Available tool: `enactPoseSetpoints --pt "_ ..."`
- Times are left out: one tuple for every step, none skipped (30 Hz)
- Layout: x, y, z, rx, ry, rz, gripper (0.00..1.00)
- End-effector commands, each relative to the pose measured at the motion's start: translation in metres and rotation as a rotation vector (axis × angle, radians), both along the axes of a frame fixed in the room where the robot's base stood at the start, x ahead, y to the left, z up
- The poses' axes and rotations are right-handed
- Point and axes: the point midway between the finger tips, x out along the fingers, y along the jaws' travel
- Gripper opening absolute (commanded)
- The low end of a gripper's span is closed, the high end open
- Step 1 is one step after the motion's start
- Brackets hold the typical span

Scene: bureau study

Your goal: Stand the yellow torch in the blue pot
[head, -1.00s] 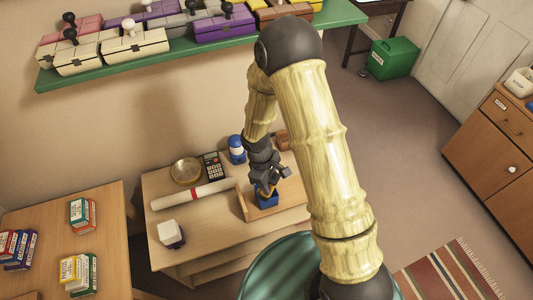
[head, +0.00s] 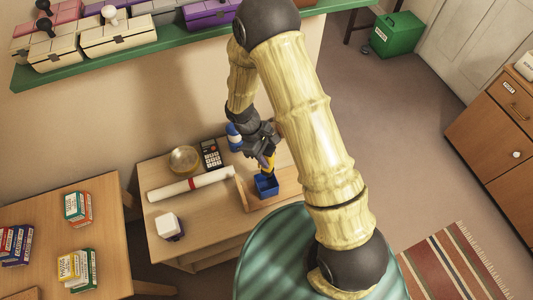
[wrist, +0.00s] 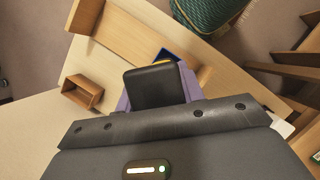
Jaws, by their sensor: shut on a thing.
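My gripper (head: 264,146) is shut on the yellow torch (head: 269,162) and holds it above the blue pot (head: 266,187). The torch hangs down, slightly tilted, with its dark lower end at or just over the pot's opening; I cannot tell whether it is inside. The open-topped pot stands in a shallow wooden tray (head: 246,199) on the low table. In the wrist view, the gripper body hides most of the torch; a sliver of the blue pot (wrist: 165,54) shows beyond it.
A calculator (head: 210,153), a round dish (head: 184,160), a white roll with a red band (head: 170,188), a white-and-purple block (head: 169,226) and a blue-and-white container (head: 234,137) share the table. A small wooden box (wrist: 84,91) shows in the wrist view. A green shelf (head: 150,60) hangs above.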

Motion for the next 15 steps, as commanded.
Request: enactPoseSetpoints --pt "0.0 0.0 -0.003 0.0 0.0 0.0 0.1" --pt "0.0 0.0 -0.004 0.0 0.0 0.0 0.1" --pt "0.0 0.0 -0.006 0.0 0.0 0.0 0.1" --pt "0.0 0.0 -0.007 0.0 0.0 0.0 0.1" --pt "0.0 0.0 -0.009 0.0 0.0 -0.001 0.1" --pt "0.0 -0.001 -0.012 0.0 0.0 -0.001 0.1" --pt "0.0 -0.001 -0.014 0.0 0.0 -0.002 0.1" --pt "0.0 -0.001 -0.016 0.0 0.0 -0.002 0.1" --pt "0.0 -0.001 -0.018 0.0 0.0 -0.002 0.1" --pt "0.0 -0.001 -0.02 0.0 0.0 -0.001 0.1" --pt "0.0 0.0 -0.022 0.0 0.0 0.0 0.1" --pt "0.0 0.001 -0.025 0.0 0.0 0.002 0.1" --pt "0.0 0.001 -0.027 0.0 0.0 0.003 0.1" --pt "0.0 0.001 -0.029 0.0 0.0 0.003 0.1" --pt "-0.001 0.002 -0.031 0.0 0.0 0.005 0.1"
